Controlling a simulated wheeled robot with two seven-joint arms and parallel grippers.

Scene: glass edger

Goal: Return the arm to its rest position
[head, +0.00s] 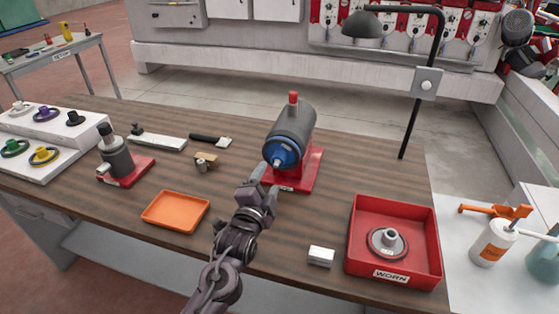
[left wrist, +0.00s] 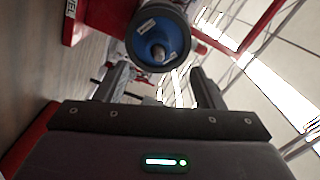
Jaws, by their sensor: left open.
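My left gripper (head: 264,186) is over the table, just in front of the grey glass edger (head: 293,128) with its blue front end (head: 281,154). Its two fingers are apart, with nothing held between them. In the left wrist view the open fingers of my left gripper (left wrist: 160,88) point toward the edger's blue round face (left wrist: 158,40), with a gap between them and it. The edger is on a red base (head: 312,172). My right gripper is not in view.
A red bin (head: 365,262) labelled WORN holds a grey wheel (head: 388,243). An orange tray (head: 176,211) and a grey device on a red base (head: 118,160) are at left. A black lamp (head: 409,110) stands behind right.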

